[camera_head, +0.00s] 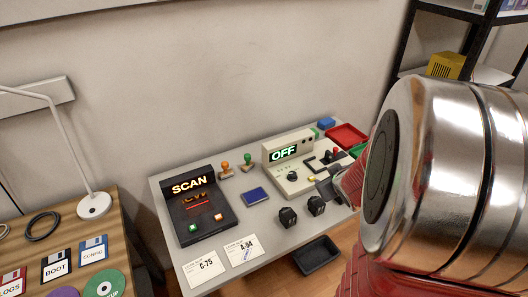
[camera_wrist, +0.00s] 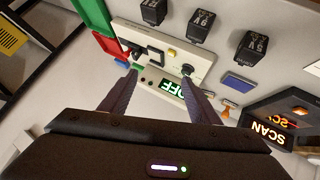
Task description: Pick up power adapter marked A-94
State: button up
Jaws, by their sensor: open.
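Black cube-shaped power adapters stand on the grey table. In the head view two show, one (camera_head: 288,217) left of the other (camera_head: 316,205). In the wrist view three show in a row near the top: left (camera_wrist: 153,11), middle (camera_wrist: 201,25) and right (camera_wrist: 254,47). Their white markings are too small to read surely, so I cannot tell which is A-94. A white card (camera_head: 243,250) marked A-94 lies at the table's front. My gripper (camera_head: 332,187) is open and empty, right of and behind the two adapters. In the wrist view its fingers (camera_wrist: 159,76) are apart over the OFF device, clear of the adapters.
The cream OFF device (camera_head: 289,164) stands behind the adapters. The black SCAN device (camera_head: 195,205) is at left, with a blue box (camera_head: 255,195) between. Another card (camera_head: 205,265) reads C-75. Red (camera_head: 347,136) and green trays are at right. A black bin (camera_head: 316,254) is below the front edge.

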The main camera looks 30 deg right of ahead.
jog(key=s+d+f+t+y, duration=0.1)
jog(key=s+d+f+y, duration=0.15)
jog(key=f, duration=0.45)
jog(key=t+y, duration=0.3)
jog(key=t, duration=0.1)
send_near(321, 207)
jog(key=shift+s+a+r+h, duration=0.15)
jog(key=shift+s+r+h, duration=0.1)
jog(key=shift+s, duration=0.2)
jog(key=shift+w+f, duration=0.1)
jog(key=shift+w, duration=0.05)
jog(key=shift+x, duration=4.2)
jog(key=shift+w+f, duration=0.1)
jog(key=shift+f, duration=0.05)
jog(key=shift+x, duration=2.5)
